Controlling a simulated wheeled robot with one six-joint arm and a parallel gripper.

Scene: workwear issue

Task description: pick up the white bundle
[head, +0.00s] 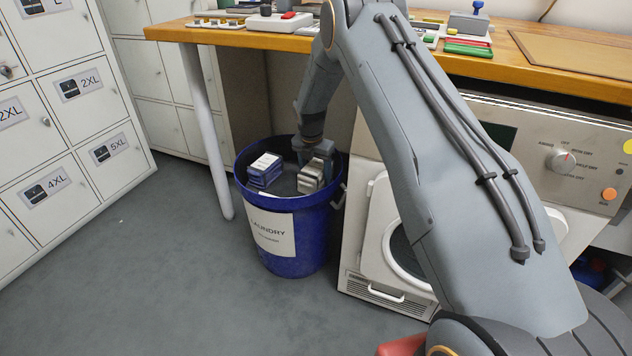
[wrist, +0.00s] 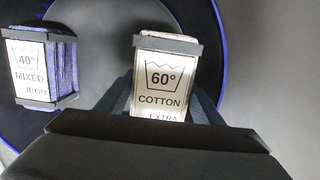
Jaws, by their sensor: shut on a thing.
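The white bundle (wrist: 165,80) is in the wrist view, banded in grey, with a label reading "60° COTTON EXTRA". My gripper (wrist: 163,103) is shut on it, one finger at each side, and the palm hides its lower part. In the head view the white bundle (head: 311,178) shows pale and grey-banded, inside the blue laundry bin near the right side. My gripper (head: 316,160) reaches down on it from above. I cannot tell whether the bundle touches what is under it.
A blue bundle (head: 264,171) labelled "40° MIXED IRON" lies to the left, apart from the white one. The laundry bin's blue wall (head: 309,240) surrounds both. A wooden counter (head: 225,37) stands above and behind, a white dryer (head: 375,245) to the right, lockers (head: 62,130) to the left.

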